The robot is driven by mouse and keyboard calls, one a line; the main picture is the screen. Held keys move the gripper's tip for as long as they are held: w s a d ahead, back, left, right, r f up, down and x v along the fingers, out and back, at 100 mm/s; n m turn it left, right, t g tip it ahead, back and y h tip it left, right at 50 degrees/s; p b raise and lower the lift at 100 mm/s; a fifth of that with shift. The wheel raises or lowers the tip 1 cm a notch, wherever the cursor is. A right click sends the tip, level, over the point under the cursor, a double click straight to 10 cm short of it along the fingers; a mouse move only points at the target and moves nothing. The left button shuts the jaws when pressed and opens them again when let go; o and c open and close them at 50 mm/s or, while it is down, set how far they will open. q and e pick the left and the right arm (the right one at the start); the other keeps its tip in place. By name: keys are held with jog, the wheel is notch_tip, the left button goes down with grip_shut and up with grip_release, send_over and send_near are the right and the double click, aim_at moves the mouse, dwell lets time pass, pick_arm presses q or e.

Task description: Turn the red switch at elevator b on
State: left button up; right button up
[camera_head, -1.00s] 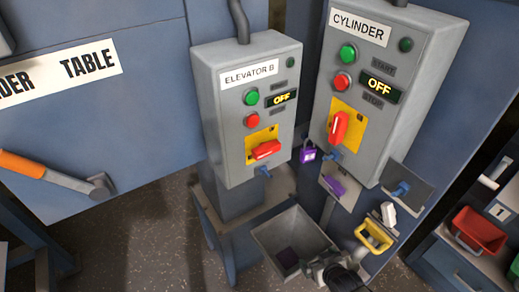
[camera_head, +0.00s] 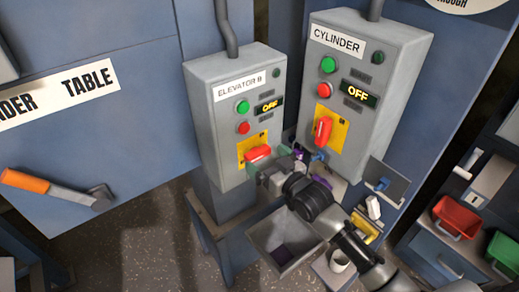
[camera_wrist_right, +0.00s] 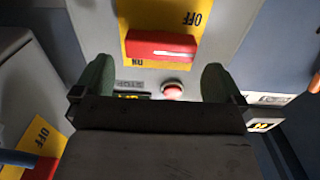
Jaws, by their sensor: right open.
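The elevator B box (camera_head: 210,120) is grey, with a lit OFF display (camera_head: 268,106). Its red switch (camera_head: 258,153) is a handle on a yellow plate, lying roughly level. My right gripper (camera_head: 270,166) is beside the switch, partly overlapping the plate's lower right in the head view. In the right wrist view the red handle (camera_wrist_right: 160,45) lies crosswise on the yellow plate (camera_wrist_right: 190,15), whose lettering appears upside down. My right fingers (camera_wrist_right: 157,72) are open and green, one to each side of the handle, with nothing held. Contact cannot be told. My left gripper is out of view.
The cylinder box (camera_head: 385,60) stands close to the right, with its own red switch (camera_head: 322,130) upright and an OFF display (camera_head: 358,93). A grey bin (camera_head: 262,235) is below. Red (camera_head: 458,217) and green (camera_head: 505,252) bins stand at right.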

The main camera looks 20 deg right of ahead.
aim_at(260, 154)
jog(key=shift+x, duration=1.75)
jog(key=c, duration=0.8)
jog(key=shift+p, duration=0.3)
